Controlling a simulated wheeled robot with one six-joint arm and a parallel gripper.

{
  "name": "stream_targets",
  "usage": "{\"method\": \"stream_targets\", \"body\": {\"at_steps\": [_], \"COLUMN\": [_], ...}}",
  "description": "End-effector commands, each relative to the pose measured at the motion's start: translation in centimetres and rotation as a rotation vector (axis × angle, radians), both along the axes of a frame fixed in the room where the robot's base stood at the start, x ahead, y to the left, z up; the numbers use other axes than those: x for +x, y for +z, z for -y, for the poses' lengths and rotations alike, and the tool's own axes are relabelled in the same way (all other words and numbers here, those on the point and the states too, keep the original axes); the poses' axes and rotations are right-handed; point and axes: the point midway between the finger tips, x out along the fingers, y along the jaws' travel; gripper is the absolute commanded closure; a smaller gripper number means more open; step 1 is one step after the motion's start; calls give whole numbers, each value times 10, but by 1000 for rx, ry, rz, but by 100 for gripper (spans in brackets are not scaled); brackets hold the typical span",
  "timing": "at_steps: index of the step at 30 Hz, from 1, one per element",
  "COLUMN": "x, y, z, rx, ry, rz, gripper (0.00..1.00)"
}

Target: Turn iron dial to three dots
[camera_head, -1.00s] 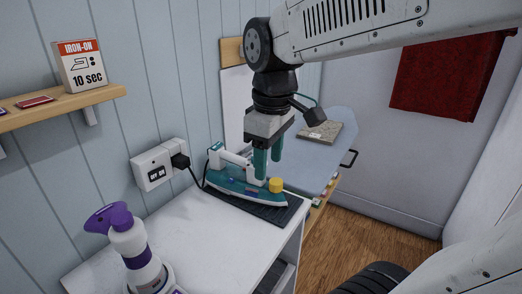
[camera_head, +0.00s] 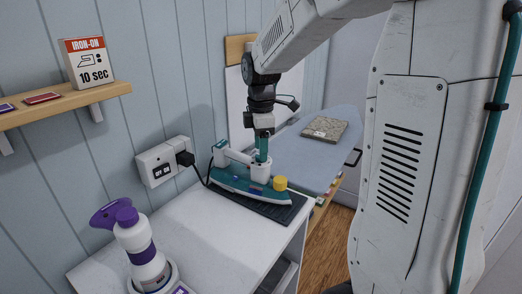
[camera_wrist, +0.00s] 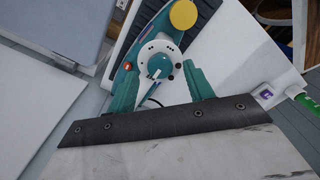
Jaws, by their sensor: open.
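The teal and white iron (camera_head: 236,184) rests on a dark mat (camera_head: 289,214) on the white counter. Its white round dial (camera_wrist: 157,51) with dot marks and a teal pointer lies in the middle of the wrist view. A yellow round knob (camera_head: 280,183) is on the iron beside the dial; it also shows in the wrist view (camera_wrist: 183,14). My gripper (camera_wrist: 159,72) is open, with one teal finger on each side of the dial. I cannot tell whether the fingers touch it. In the head view my gripper (camera_head: 262,153) points down over the iron, its fingers overlapping.
A purple and white spray bottle (camera_head: 140,247) stands at the front left. A wall socket (camera_head: 163,161) with the black plug is behind the iron. Bare counter (camera_head: 215,225) lies in front.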

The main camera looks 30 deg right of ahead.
Motion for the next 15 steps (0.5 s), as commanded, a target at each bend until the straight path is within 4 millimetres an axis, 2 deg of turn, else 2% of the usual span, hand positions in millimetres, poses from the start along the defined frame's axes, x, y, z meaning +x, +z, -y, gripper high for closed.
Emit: {"method": "stream_targets", "body": {"at_steps": [4, 13, 15], "x": [0, 0, 0], "y": [-13, -15, -15], "z": [0, 0, 0], "rx": [1, 0, 0], "ry": [0, -1, -1], "rz": [-2, 1, 0], "gripper": [48, 48, 67]}}
